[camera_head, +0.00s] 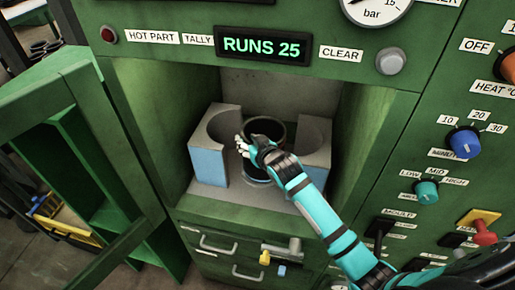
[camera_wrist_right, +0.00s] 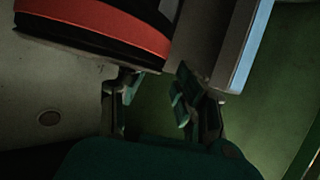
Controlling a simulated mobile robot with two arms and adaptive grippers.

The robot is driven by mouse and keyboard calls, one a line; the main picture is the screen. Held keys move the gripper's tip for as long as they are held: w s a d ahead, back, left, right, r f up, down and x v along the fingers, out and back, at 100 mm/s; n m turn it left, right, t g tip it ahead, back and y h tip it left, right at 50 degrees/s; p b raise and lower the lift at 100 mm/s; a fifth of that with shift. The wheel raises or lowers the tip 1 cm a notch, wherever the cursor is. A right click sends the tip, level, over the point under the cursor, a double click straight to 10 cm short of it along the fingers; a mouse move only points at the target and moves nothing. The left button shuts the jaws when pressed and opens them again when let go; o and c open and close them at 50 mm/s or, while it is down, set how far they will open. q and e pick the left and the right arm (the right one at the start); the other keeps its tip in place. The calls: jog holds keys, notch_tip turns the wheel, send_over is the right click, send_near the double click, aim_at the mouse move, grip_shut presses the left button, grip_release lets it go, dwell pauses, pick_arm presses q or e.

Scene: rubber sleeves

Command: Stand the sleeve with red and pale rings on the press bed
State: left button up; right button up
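The sleeve (camera_head: 277,131) is a dark, open-topped cylinder. In the head view it is upright between the two mould halves on the press bed (camera_head: 212,196). My right gripper and forearm cover much of its front. In the right wrist view the sleeve (camera_wrist_right: 105,32) shows a black wall, a red ring and a pale edge. My right gripper (camera_head: 247,147) is in front of the sleeve; in the wrist view its fingers (camera_wrist_right: 153,100) are apart with nothing between them, just beside the sleeve's edge. My left gripper is out of view.
Grey mould halves with blue lower faces stand left (camera_head: 208,165) and right (camera_head: 316,161) of the sleeve. The press cavity's green walls enclose them closely. The green door (camera_head: 85,150) hangs open at left. Knobs and levers fill the panel at right.

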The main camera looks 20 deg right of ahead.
jog(key=a+b+v, duration=0.1)
jog(key=v, duration=0.8)
jog(key=shift+d, duration=0.5)
jog(key=shift+s+r, duration=0.1)
